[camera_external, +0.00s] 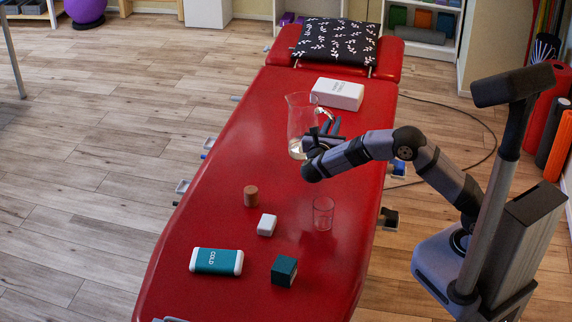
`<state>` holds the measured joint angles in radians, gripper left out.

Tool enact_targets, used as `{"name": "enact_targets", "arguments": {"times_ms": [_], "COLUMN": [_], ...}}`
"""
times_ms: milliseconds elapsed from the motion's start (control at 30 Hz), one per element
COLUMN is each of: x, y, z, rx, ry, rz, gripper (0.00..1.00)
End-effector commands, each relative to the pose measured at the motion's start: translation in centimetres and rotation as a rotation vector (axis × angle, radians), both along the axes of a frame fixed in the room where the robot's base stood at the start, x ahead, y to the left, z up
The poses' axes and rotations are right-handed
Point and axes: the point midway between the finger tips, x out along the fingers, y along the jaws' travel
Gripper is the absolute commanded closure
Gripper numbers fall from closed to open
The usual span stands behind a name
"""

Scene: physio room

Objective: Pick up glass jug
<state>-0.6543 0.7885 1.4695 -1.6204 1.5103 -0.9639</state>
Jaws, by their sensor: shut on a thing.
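The glass jug (298,124) is clear and upright over the red treatment table, with a little pale liquid at its bottom. Its handle is on the right side, facing my arm. My gripper (327,127) is at the jug's right side and shut on it around the handle area. The fingers partly cover the handle and the jug's lower right. I cannot tell whether the jug's base touches the table or is slightly above it.
On the red table (190,300) stand a drinking glass (323,213), a brown cylinder (251,196), a white block (267,225), a teal cube (284,270) and a cold pack (217,261). A white box (338,94) and a patterned pillow (337,42) lie behind the jug.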

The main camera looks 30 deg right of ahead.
Motion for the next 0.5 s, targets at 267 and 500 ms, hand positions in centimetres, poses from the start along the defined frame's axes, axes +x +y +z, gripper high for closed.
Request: {"name": "enact_targets", "arguments": {"times_ms": [267, 500], "x": [0.0, 0.0], "y": [0.0, 0.0], "z": [2.2, 3.1], "rx": [0.003, 0.003], "ry": [-0.014, -0.014], "rz": [0.000, 0.000], "gripper": [1.00, 1.00]}}
